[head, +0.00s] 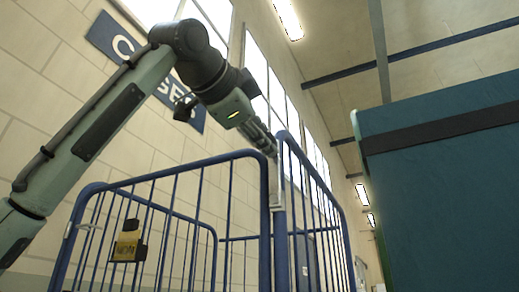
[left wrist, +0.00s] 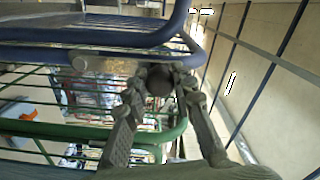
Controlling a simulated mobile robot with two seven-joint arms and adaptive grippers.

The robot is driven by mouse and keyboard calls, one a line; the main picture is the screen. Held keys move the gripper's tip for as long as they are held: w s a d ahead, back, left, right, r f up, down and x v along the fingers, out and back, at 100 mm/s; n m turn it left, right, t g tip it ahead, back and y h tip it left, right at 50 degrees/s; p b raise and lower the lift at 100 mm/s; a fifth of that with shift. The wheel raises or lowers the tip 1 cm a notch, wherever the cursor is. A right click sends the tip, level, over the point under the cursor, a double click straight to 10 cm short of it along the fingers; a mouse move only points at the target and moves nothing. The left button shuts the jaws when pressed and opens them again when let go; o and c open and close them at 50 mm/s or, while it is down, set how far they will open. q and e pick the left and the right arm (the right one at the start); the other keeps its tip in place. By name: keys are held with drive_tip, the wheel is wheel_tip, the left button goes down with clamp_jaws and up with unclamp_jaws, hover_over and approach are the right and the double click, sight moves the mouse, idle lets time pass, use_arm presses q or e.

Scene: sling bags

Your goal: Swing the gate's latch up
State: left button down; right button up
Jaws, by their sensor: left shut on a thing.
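The blue barred gate (head: 205,163) of a roll cage stands in front of me in the head view. A pale grey latch (head: 277,188) sits at its top right corner post. In the left wrist view, the latch (left wrist: 105,67) is a grey bar lying beside the blue top rail (left wrist: 90,52), with a dark round end between my fingertips. My left gripper (head: 270,147) reaches that corner from above. Its two fingers (left wrist: 162,78) are shut on the latch's end. In the head view the fingertips are small and hard to make out. My right gripper is not in view.
A blue side panel (head: 322,182) runs back from the corner post. A yellow and black tag (head: 128,241) hangs on the left bars. A large teal box (head: 445,190) with a black band fills the right. The left wrist view shows green rails (left wrist: 70,132) and blurred contents below.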

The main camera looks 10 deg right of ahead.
use_arm(q)
drive_tip(key=shift+s, duration=0.1)
idle(0.3)
drive_tip(key=c, duration=1.2)
unclamp_jaws()
drive_tip(key=shift+d, duration=0.1)
drive_tip(key=v, duration=1.2)
